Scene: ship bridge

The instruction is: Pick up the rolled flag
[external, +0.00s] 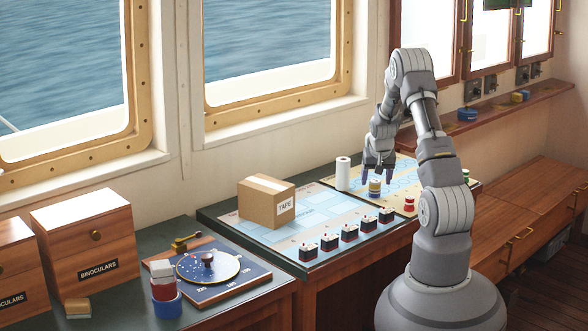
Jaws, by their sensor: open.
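My gripper (378,177) points down over the chart table at the right, with its dark fingertips apart. A small upright roll with yellow and blue-grey bands (375,189) stands just below and between the fingertips; it looks like a rolled flag. I cannot tell whether the fingers touch it. Similar small rolls stand nearby: a red one (409,203) to the right and a green one (465,177) farther right, partly hidden by my arm. A taller white roll (342,173) stands left of my gripper.
A cardboard box marked TAPE (267,203) and a row of several small dark blocks (347,226) sit on the chart. A round dial board (208,268), binoculars boxes (84,244) and a red-and-white stack (164,284) are at the left. A wall shelf (487,111) is behind my arm.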

